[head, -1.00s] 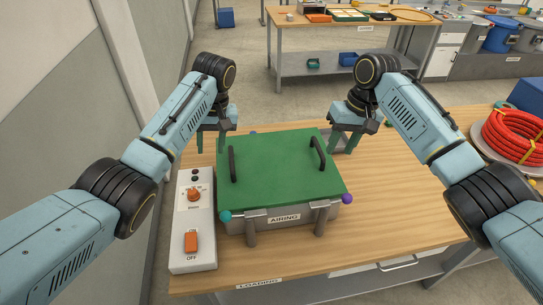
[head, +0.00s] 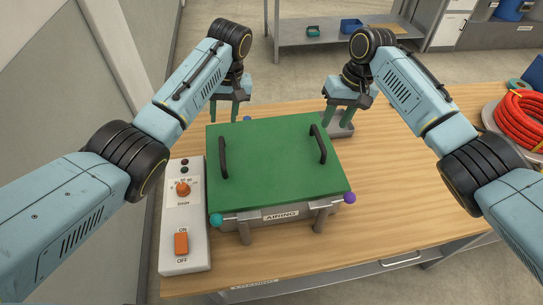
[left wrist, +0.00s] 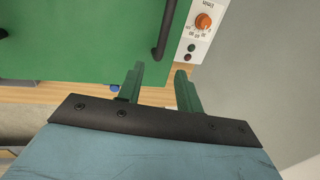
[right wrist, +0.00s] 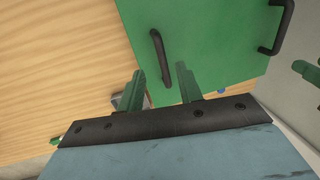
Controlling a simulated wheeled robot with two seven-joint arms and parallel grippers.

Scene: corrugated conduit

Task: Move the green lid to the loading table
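The green lid (head: 270,165) lies flat on a grey metal box (head: 285,222) labelled AIRING. It has two black handles, a left one (head: 222,157) and a right one (head: 318,144). The box stands on the wooden table (head: 400,200), whose front edge has a partly legible LOADING label. My left gripper (head: 225,110) is open and empty near the lid's far left corner; in the left wrist view (left wrist: 158,78) a handle lies beyond its fingers. My right gripper (head: 338,118) is open and empty by the far right corner; in the right wrist view (right wrist: 162,80) a handle is close beyond its fingers.
A white control box (head: 184,220) with an orange knob and switch stands left of the box. A red hose coil (head: 522,122) lies at the far right. Teal (head: 216,220) and purple (head: 349,198) balls mark the box's near corners.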

